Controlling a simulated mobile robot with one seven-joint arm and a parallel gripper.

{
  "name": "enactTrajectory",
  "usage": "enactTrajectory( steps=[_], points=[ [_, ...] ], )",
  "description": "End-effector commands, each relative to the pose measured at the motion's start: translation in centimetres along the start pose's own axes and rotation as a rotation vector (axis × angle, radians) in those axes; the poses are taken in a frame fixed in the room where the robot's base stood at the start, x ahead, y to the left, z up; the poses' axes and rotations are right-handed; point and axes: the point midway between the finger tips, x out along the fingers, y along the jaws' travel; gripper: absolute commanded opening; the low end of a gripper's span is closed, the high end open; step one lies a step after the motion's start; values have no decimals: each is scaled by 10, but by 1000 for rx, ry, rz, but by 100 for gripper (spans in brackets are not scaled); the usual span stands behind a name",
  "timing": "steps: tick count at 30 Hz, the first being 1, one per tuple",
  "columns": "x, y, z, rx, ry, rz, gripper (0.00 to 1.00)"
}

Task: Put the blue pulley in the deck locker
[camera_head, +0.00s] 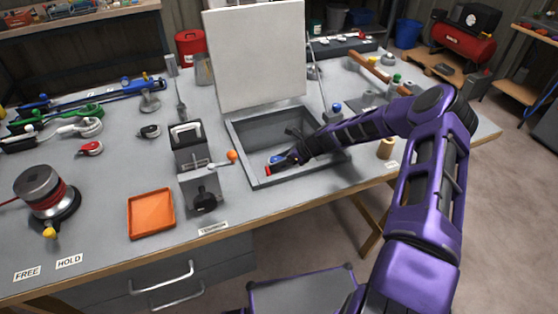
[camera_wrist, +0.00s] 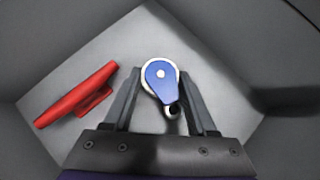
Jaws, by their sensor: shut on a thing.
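The blue pulley (camera_wrist: 161,78) has a blue cheek with a pale rim and a white centre. My gripper (camera_wrist: 162,85) is shut on it, one finger on each side, low inside the deck locker (camera_head: 262,185). The locker is a grey open box sunk into the bench, with its pale lid (camera_head: 255,55) standing upright behind it. In the head view the pulley (camera_head: 276,159) is a small blue patch beside my gripper (camera_head: 280,163). Whether the pulley touches the locker floor (camera_wrist: 215,75) I cannot tell.
A red cleat (camera_wrist: 78,96) lies on the locker floor left of my gripper. A lever unit with an orange knob (camera_head: 232,155) stands just left of the locker. An orange tray (camera_head: 151,213) and a winch (camera_head: 45,195) are farther left. A wooden-handled tool (camera_head: 378,71) lies at right.

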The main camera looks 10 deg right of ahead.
Motion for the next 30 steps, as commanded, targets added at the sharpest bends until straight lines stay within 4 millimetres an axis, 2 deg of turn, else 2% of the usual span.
enactTrajectory(
  steps=[8,9,13,23,26,30],
  points=[
    [2,0,-2,0,0,0,0],
    [1,0,-1,-1,0,-1,65],
    [1,0,-1,-1,0,0,87],
    [-1,0,1,-1,0,-1,87],
    [-10,-1,2,-1,0,-2,87],
    [-38,-2,2,-1,1,-3,87]
  ],
)
